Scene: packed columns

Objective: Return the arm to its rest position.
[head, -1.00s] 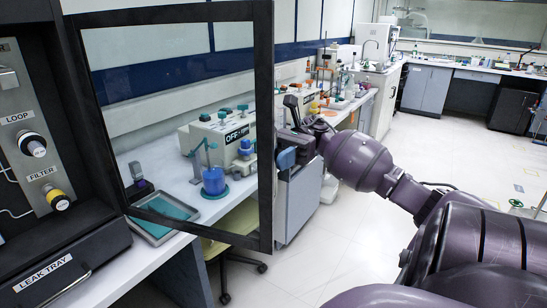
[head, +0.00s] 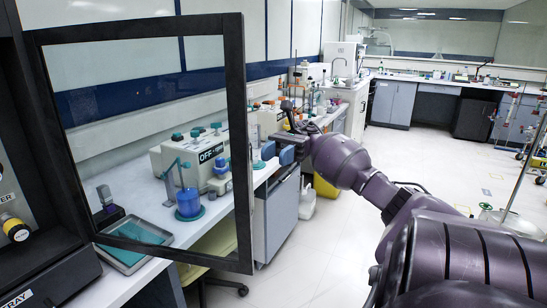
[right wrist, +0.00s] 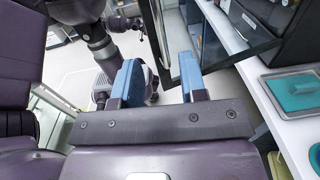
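My right arm reaches in from the lower right of the head view. Its right gripper (head: 276,152) is just to the right of the framed glass door (head: 238,140). In the right wrist view its two blue fingers (right wrist: 160,75) stand apart with nothing between them, so it is open and empty.
The glass door stands open over the white bench. A white machine marked OFF (head: 170,158), a blue container (head: 188,204) and a teal-bottomed tray (head: 165,236) are there. A yellow bin (head: 325,188) stands on the floor. The floor is clear in the middle.

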